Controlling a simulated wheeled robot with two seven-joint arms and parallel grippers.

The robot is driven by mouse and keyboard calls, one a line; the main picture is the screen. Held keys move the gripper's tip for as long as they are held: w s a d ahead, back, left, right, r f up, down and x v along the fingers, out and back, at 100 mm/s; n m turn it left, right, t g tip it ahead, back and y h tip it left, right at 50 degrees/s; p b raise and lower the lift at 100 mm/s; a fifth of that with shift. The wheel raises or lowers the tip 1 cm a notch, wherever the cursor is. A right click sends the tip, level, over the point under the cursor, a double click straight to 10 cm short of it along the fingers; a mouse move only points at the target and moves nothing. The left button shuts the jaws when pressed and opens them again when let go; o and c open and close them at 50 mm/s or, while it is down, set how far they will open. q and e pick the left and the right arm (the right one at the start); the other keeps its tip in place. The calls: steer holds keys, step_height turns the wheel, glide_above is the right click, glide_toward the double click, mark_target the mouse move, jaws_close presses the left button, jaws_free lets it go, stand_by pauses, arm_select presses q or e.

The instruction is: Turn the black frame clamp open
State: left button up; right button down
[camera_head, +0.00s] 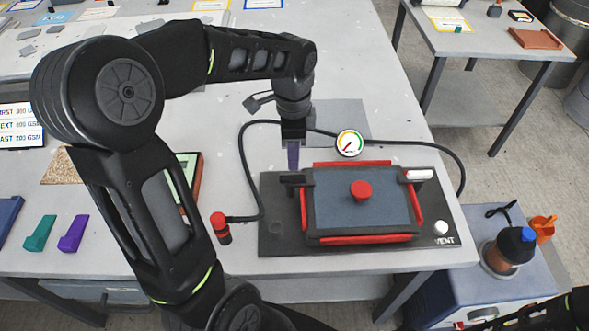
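The black frame clamp (292,179) is a small dark bar at the upper left corner of the red-edged frame (361,239) on a dark base board (277,240). My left gripper (293,158) points down just above the black clamp. Its fingertips look close to or touching the clamp; I cannot tell which, nor whether they are open or shut. A white clamp (418,175) sits at the frame's upper right corner. A red knob (361,190) stands on the blue-grey panel (340,213). My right gripper is not visible; only a dark piece of arm shows at the lower right.
A round gauge (349,143) and black hose stand behind the board. A white VENT button (441,228) is at its right. A red-capped fitting (220,230) stands left. Green (40,233) and purple wedges (74,234) lie further left. A blue cart (480,275) with a jar stands right.

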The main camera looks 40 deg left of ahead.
mark_target(293, 176)
arm_select(q)
step_height(293, 176, down, 8)
steer(key=shift+r+p, duration=0.2)
steer(key=shift+p, duration=0.25)
steer(key=shift+c, duration=0.2)
jaws_close()
stand_by(0.3)
